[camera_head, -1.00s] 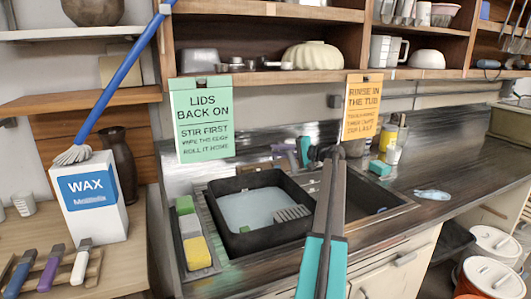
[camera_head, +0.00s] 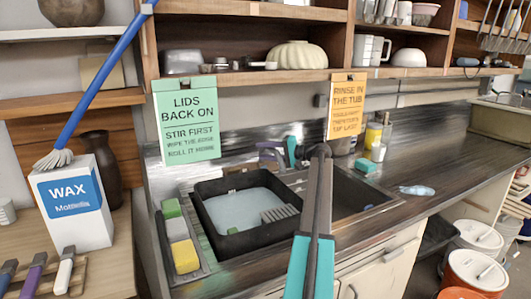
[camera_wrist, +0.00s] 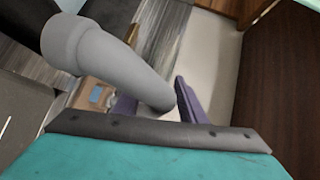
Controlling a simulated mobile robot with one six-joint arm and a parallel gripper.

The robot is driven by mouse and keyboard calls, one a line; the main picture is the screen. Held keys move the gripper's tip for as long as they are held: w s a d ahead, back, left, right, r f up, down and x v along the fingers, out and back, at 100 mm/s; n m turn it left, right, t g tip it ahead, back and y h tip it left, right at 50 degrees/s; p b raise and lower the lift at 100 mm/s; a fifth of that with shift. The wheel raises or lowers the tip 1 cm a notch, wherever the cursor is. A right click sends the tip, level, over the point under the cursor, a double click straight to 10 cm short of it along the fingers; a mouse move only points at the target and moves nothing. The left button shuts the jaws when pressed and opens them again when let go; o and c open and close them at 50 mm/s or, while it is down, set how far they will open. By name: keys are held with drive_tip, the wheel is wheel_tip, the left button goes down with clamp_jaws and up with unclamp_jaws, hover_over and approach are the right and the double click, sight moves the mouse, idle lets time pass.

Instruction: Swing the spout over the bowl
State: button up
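My gripper (camera_head: 276,157) is small in the head view, behind the black tub at the back of the sink, partly hidden. In the wrist view its two purple fingers (camera_wrist: 156,106) stand apart, so it looks open. A smooth grey tube with a thicker collar (camera_wrist: 115,62), which looks like the spout, slants from the upper left, its rounded end in front of or between the fingers; I cannot tell whether they touch. In the head view I cannot pick out the spout. The dark sink bowl (camera_head: 352,196) lies right of the tub, partly behind my arm.
A black tub (camera_head: 222,247) with pale liquid and a grey ribbed piece sits on the sink's left. Sponges lie in a tray (camera_head: 200,270). Signs (camera_head: 187,120) (camera_head: 347,107) hang from the shelf above.

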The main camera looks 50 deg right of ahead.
drive_tip(key=b+v, duration=0.1)
drive_tip(key=v, duration=1.2)
drive_tip(key=shift+s+b, duration=0.3)
drive_tip(key=shift+s, duration=0.05)
drive_tip(key=shift+d, duration=0.15)
drive_tip(key=shift+c, duration=0.3)
